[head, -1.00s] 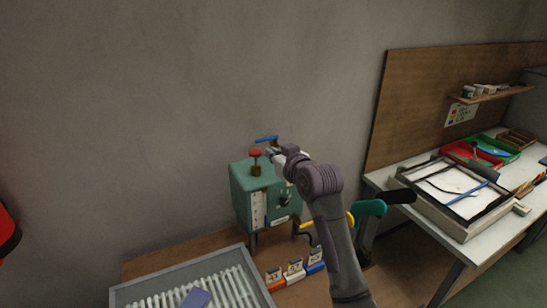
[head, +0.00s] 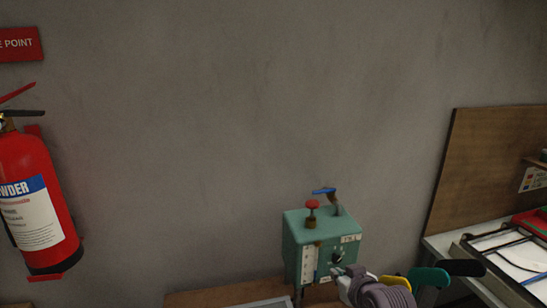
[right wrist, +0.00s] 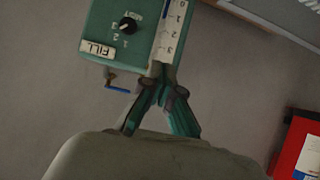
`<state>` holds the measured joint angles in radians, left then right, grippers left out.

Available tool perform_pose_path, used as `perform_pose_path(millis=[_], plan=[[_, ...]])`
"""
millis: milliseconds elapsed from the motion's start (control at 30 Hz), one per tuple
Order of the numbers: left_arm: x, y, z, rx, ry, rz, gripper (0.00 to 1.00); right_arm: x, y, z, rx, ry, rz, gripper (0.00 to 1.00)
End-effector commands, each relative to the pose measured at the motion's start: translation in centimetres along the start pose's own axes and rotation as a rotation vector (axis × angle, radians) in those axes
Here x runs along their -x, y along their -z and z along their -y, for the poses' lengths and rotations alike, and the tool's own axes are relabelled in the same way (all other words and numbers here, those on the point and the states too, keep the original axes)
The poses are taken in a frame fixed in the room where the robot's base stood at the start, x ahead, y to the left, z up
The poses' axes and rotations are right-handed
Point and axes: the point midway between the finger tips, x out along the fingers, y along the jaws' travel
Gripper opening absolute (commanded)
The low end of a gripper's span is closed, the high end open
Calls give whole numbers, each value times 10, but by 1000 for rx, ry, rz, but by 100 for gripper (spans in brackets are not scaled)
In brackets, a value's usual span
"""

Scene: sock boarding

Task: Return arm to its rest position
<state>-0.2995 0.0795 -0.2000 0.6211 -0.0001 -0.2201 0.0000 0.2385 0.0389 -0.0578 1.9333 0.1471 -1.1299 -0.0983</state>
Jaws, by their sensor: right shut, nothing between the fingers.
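My right gripper (head: 347,273) is shut and empty. In the head view it is low, at the front right of a green machine box (head: 303,245), and partly hidden by my purple wrist. In the right wrist view its fingers (right wrist: 160,88) come together just in front of the box (right wrist: 110,22), over its lower edge; I cannot tell whether they touch it. The box has a red knob (head: 312,204) and a blue lever (head: 324,191) on top. A black dial (right wrist: 128,25) and a FILL label (right wrist: 98,49) show in the wrist view. My left gripper is not in view.
A red fire extinguisher (head: 35,205) hangs on the wall at the left. Teal (head: 430,276) and black (head: 462,267) shapes stand right of my wrist. A bench with a framed tray (head: 515,262) is at the right. The wall area above the box is clear.

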Motion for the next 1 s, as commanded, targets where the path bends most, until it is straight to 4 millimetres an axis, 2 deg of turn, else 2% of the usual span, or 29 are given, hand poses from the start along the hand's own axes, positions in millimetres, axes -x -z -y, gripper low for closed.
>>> perform_pose_path(millis=[33, 100, 200, 300, 500, 833, 900, 1000], plan=[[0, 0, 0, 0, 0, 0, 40, 13, -41, 4, 1, -2, 74, 0], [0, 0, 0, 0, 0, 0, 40, 34, -90, 10, 4, -6, 174, 0], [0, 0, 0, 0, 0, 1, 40, 69, -151, 18, 5, -11, 308, 0], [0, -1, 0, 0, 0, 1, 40, 101, -192, 24, 6, -14, 409, 0], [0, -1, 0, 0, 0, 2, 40, 153, -245, 33, 4, -19, 557, 0], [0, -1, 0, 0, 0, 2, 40, 229, -297, 44, 2, -24, 744, 0], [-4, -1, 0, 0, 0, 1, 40, 210, -312, 44, 2, -23, 746, 0], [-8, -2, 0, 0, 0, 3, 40, 193, -330, 44, 2, -21, 753, 0]])
